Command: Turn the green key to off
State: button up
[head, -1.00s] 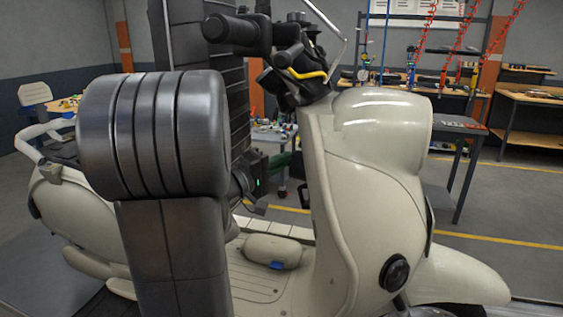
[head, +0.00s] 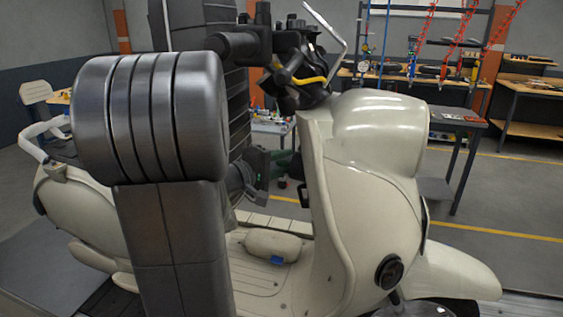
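A cream scooter (head: 375,170) stands side-on across the head view, its front to the right. The green key is not clearly identifiable. A small dark green piece (head: 283,161) shows between my gripper and the inner side of the scooter's front shield; I cannot tell whether it is the key or part of the gripper. My gripper (head: 285,166) reaches right, behind the shield and below the handlebar (head: 290,65). My large grey arm links cover much of the left. The fingertips are too small and partly hidden, so their opening and any contact are unclear.
The handlebar with a yellow cable and an upright mirror stem (head: 333,40) stand above my gripper. A beige pouch (head: 273,245) with a blue tag lies on the footboard. Workbenches (head: 528,100) and red coiled hoses are at the back right. Open floor lies between.

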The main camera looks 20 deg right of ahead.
jog(key=shift+a, duration=0.15)
jog(key=b+v, duration=0.3)
jog(key=v, duration=1)
jog(key=shift+a, duration=0.25)
jog(key=shift+s+a, duration=0.1)
jog(key=shift+s, duration=0.1)
jog(key=b+v, duration=0.1)
jog(key=v, duration=0.4)
jog(key=shift+s+a, duration=0.15)
jog(key=shift+a, duration=0.2)
jog(key=shift+d, duration=0.1)
jog(key=p+x, duration=0.1)
jog(key=x, duration=0.9)
jog(key=shift+p, duration=0.35)
